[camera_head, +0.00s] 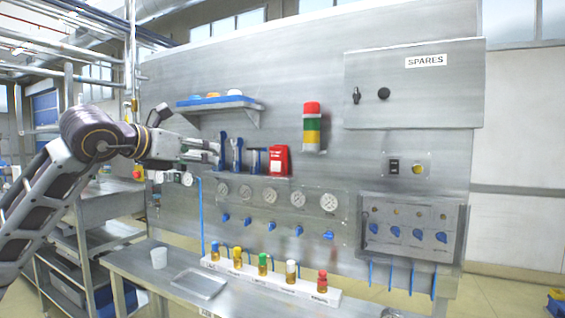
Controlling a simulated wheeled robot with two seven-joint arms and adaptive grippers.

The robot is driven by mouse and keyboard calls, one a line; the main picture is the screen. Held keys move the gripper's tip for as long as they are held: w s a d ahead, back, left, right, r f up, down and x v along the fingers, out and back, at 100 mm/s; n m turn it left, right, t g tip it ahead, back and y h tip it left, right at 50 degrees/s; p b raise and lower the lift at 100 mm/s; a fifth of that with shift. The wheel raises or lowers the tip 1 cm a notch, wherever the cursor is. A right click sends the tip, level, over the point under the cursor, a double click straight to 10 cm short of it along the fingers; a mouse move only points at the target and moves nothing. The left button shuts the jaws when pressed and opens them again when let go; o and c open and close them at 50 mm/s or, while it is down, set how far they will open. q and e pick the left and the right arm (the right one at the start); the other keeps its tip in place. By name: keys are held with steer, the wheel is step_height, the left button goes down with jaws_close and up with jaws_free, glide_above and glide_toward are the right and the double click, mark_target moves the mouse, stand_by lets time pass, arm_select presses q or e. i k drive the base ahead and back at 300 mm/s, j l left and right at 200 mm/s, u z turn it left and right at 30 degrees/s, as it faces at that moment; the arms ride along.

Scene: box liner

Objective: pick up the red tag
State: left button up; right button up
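The red tag (278,160) hangs on the grey panel at the right end of a row of blue-handled tools, with a small white patch on its lower part. My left gripper (212,152) is to the left of the tag, beside the leftmost blue tool (222,150). It is clear of the tag by the width of the tool row. Its fingers are small here, and I cannot tell whether they are open or touch that tool. My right gripper is not in view.
A row of gauges (270,195) and blue valves sits below. A bench (150,270) holds a white cup (159,258), a tray (199,284) and a rack of coloured bottles (270,279). A spares cabinet (415,85) is at the upper right.

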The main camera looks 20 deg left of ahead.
mark_target(275, 153)
steer(key=i+l, duration=0.1)
steer(key=i, duration=0.9)
